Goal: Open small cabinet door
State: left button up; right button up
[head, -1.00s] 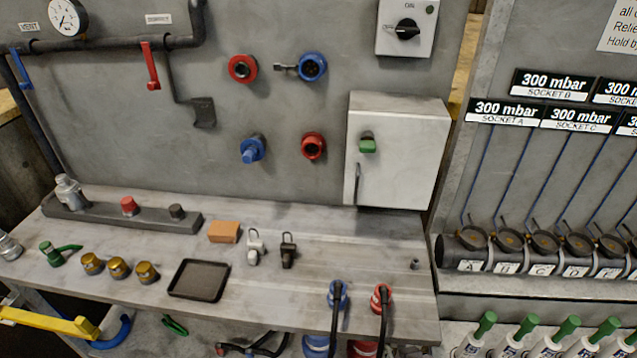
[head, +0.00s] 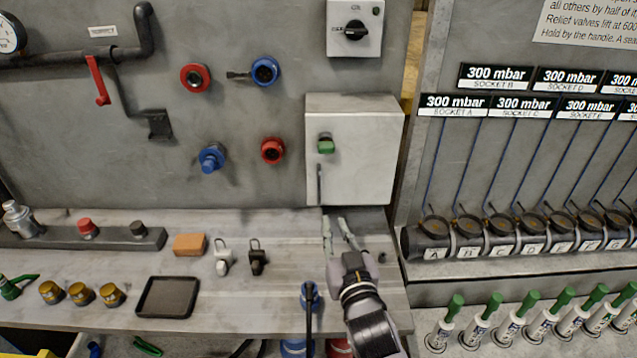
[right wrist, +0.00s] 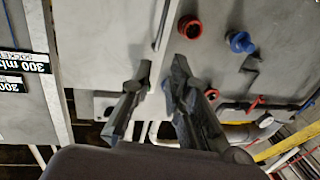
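The small cabinet (head: 370,150) is a white-grey box on the wall panel, and its door is shut. A green-fronted latch (head: 326,145) and a thin vertical bar handle (head: 320,185) sit at the door's left edge. My right gripper (head: 335,222) is just below the handle, over the back of the workbench. In the right wrist view its two fingers (right wrist: 158,80) are apart with nothing between them, and the bar handle (right wrist: 161,28) lies beyond the tips. Contact does not show. My left gripper is not in view.
The workbench (head: 240,310) carries a black tray (head: 168,297), an orange block (head: 189,244) and two padlocks (head: 257,257). A rotary switch box (head: 355,27) is above the cabinet. Labelled socket valves (head: 468,232) stand to the right. Red and blue couplings (head: 272,150) are left of the cabinet.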

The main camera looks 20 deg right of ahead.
aim_at(319, 185)
jog(key=w+p, duration=0.1)
jog(key=w, duration=0.4)
jog(key=w+d+p, duration=0.1)
jog(key=w, duration=0.4)
jog(key=w+p, duration=0.1)
jog(key=w, duration=0.5)
jog(key=shift+d, duration=0.2)
jog(key=shift+s, duration=0.1)
jog(key=shift+c, duration=0.3)
grip_shut()
